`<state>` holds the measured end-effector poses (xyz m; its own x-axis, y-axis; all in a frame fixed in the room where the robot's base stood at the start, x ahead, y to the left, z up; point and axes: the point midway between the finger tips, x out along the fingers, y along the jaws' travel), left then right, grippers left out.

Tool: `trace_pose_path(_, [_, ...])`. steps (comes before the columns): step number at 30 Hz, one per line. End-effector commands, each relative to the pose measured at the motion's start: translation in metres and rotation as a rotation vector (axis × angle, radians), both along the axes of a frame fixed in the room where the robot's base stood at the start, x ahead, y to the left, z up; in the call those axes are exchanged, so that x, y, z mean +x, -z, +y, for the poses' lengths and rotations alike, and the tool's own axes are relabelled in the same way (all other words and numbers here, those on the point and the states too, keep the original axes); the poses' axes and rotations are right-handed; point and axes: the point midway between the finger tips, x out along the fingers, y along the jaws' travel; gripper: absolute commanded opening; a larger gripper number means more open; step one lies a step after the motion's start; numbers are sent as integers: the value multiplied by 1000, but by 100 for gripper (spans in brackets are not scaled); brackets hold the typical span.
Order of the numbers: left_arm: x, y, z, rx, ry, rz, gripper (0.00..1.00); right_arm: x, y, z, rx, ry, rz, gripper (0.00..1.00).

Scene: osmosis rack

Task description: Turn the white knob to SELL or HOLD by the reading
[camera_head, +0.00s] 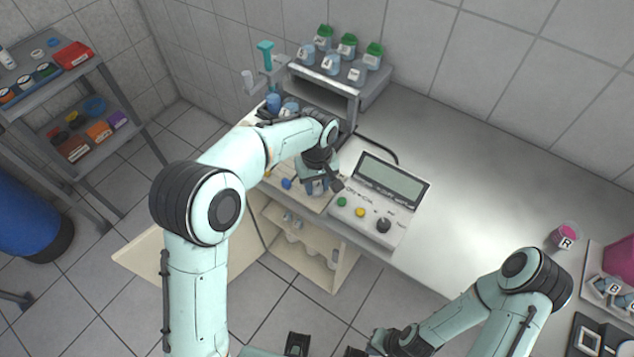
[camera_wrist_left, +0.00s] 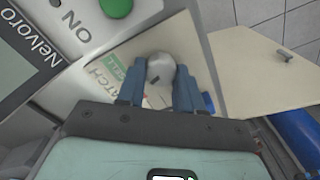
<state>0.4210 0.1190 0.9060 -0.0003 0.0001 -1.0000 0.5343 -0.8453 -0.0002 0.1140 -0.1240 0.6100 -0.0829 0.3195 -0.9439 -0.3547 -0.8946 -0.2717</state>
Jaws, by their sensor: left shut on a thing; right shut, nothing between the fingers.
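The white knob (camera_wrist_left: 160,68) shows in the left wrist view as a rounded, pale grey-white piece with a small dark mark. My left gripper (camera_wrist_left: 158,88) is shut on it, a blue finger on each side. A label panel (camera_wrist_left: 122,75) with a green patch and the letters "TCH" lies beside it, partly covered by a finger. In the head view my left gripper (camera_head: 317,187) hides the knob. The meter (camera_head: 392,181) with a grey screen stands right of it; I cannot read its screen. My right gripper (camera_head: 362,349) is shut and empty at the bottom edge.
The meter's front has a green button (camera_head: 341,201), a yellow button (camera_head: 360,212) and a black knob (camera_head: 383,225). A rack (camera_head: 325,82) with green-lidded jars stands behind. An open cabinet door (camera_head: 160,262) juts out below.

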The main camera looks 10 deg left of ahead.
Motion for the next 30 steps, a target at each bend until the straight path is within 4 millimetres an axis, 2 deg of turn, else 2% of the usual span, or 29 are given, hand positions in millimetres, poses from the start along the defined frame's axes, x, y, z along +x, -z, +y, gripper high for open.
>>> trace_pose_path(15, [0,-1,1,1,-378,-1,5,1,-3,0,1,0,-2,0])
trace_pose_path(30, [0,-1,1,-1,-482,-2,5,2,-3,0,0,0,-2,0])
